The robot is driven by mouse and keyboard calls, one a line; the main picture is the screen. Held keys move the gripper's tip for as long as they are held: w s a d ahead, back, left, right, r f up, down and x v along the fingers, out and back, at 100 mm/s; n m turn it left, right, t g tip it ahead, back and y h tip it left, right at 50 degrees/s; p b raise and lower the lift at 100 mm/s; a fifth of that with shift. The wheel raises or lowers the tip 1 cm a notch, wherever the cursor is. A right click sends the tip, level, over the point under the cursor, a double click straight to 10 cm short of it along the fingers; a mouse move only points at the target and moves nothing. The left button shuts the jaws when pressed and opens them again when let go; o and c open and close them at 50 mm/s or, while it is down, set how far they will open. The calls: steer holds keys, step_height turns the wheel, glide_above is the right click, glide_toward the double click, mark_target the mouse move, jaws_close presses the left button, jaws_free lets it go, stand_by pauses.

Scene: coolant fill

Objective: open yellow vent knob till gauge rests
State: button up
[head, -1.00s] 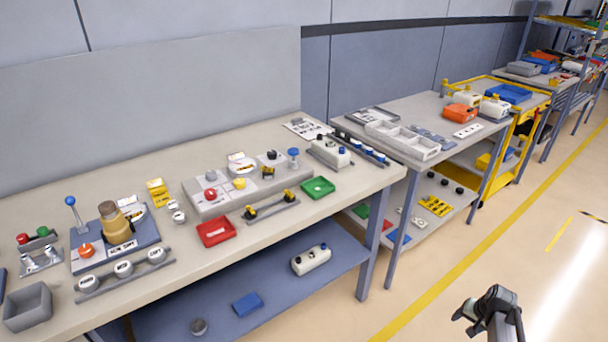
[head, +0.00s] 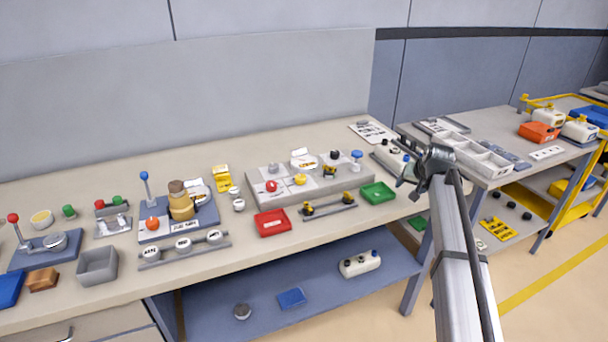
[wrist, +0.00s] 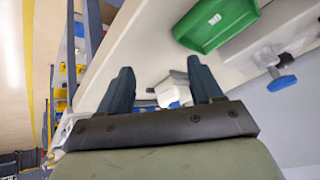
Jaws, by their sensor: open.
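A yellow knob (head: 300,179) sits on a low grey panel (head: 262,184) in the middle of the bench, right of a red knob (head: 271,186). I cannot tell which item is the gauge; a small white-faced piece (head: 303,158) stands behind the yellow knob, too small to read. My gripper (head: 405,184) is right of the panel, above the bench's right end, apart from the yellow knob. In the wrist view my gripper (wrist: 162,84) is open with nothing between its fingers; a white container shows beyond them. The yellow knob is not in the wrist view.
A red tray (head: 272,223) and a green tray (head: 378,193) lie in front of the panel, with a rail of yellow-black parts (head: 328,207) between them. A blue knob (head: 356,155) rises at the panel's right end. Three labelled round caps (head: 183,244) sit left.

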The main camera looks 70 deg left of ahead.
steer(key=s+a+r+m+g+h, duration=0.1)
steer(key=s+a+r+h, duration=0.15)
steer(key=s+a, duration=0.4)
steer(key=s+a+r+g+h, duration=0.1)
steer(key=s+a+r, duration=0.3)
steer(key=s+a, duration=0.25)
steer(key=m+h, duration=0.2)
steer(key=h, duration=0.1)
glide_toward(300, 176)
steer(key=f, duration=0.9)
steer(key=shift+w+d, duration=0.15)
steer(key=shift+w, duration=0.05)
steer(key=c, duration=1.1)
steer(key=shift+o, duration=0.2)
